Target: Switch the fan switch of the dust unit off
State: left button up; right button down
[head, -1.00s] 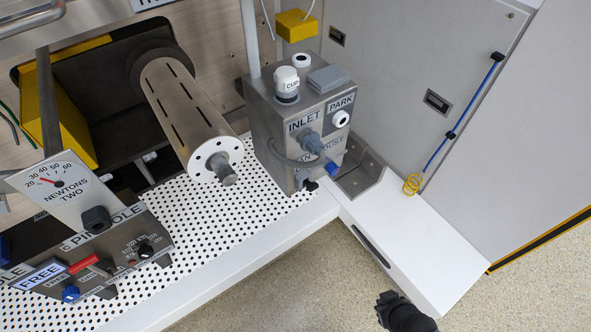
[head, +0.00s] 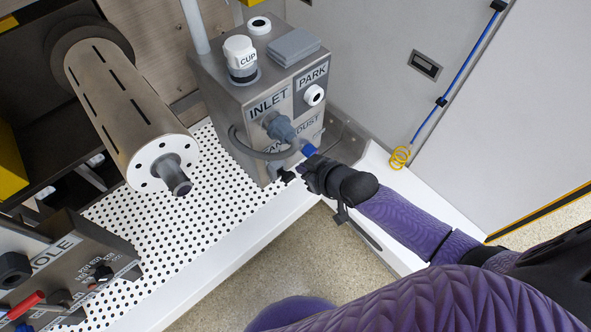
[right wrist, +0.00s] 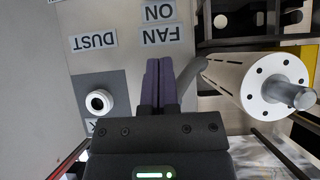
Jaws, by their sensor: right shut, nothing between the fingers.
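The dust unit (head: 265,100) is a grey box with INLET, PARK, FAN and DUST labels, standing at the corner of the perforated table. My right gripper (head: 303,170) is shut and empty at the unit's front face, low down by the FAN and DUST lettering. In the right wrist view, upside down, its closed fingers (right wrist: 161,66) point at the unit's face just by the FAN ON label (right wrist: 160,25). The fan switch itself cannot be made out; the fingers may hide it. Whether they touch the face cannot be told. My left gripper is not in view.
A grey inlet fitting (head: 280,127) with a curved hose and a blue knob (head: 308,149) sit close above my gripper. A white CUP cap (head: 240,52) tops the unit. The floor in front is free.

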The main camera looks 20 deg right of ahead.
jog(key=b, duration=0.7)
send_over(285, 175)
notch_tip(285, 175, down, 7)
jog(key=shift+r, duration=0.1)
jog(key=shift+s+d+f+b, duration=0.25)
jog(key=shift+s+f+b, duration=0.4)
jog(key=shift+f, duration=0.35)
jog(key=shift+s+d+f, duration=0.1)
jog(key=shift+s+f, duration=0.1)
jog(key=shift+f, duration=0.05)
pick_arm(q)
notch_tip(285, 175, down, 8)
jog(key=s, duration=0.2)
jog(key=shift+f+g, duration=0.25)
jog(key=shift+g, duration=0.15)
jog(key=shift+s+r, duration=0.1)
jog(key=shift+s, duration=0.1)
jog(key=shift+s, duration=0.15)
pick_arm(e)
jog(key=shift+s+f, duration=0.1)
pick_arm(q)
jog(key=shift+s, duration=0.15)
pick_arm(e)
jog(key=shift+t, duration=0.3)
pick_arm(q)
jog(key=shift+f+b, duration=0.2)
jog(key=shift+b, duration=0.1)
pick_arm(e)
jog(key=shift+s+f, duration=0.15)
